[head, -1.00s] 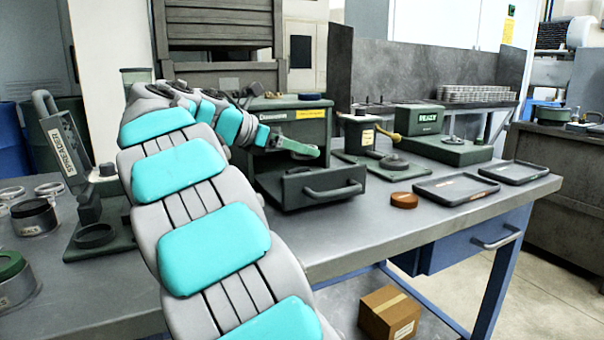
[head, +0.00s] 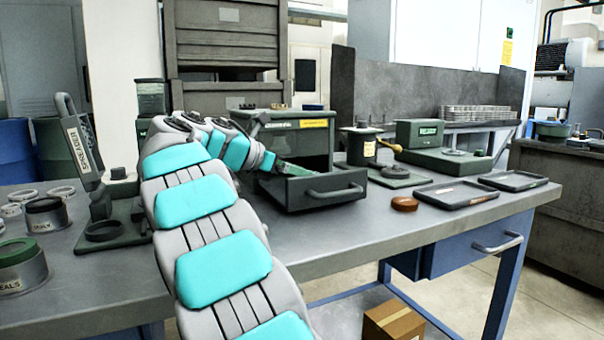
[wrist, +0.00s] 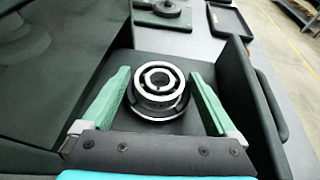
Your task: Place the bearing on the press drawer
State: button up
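The bearing (wrist: 158,83), a shiny metal ring with dark grooves, shows in the wrist view over a dark round seat in the press drawer. It appears to rest on the seat and looks level. The drawer (head: 325,194) is dark, pulled out of the green press, with a handle at its front. My gripper (wrist: 159,73) has its two green fingers on either side of the bearing, with a visible gap on both sides. In the head view, my gripper (head: 292,169) reaches down into the drawer, and the bearing is hidden there.
The green press body (head: 290,135) stands behind the drawer. A brown round piece (head: 404,203) and two dark trays (head: 455,194) lie to the right. A stand with a tilted lever (head: 85,150) and several rings are at left. The front of the bench is clear.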

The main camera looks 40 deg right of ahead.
jog(key=shift+o, duration=0.2)
jog(key=p+v, duration=0.2)
jog(key=v, duration=1)
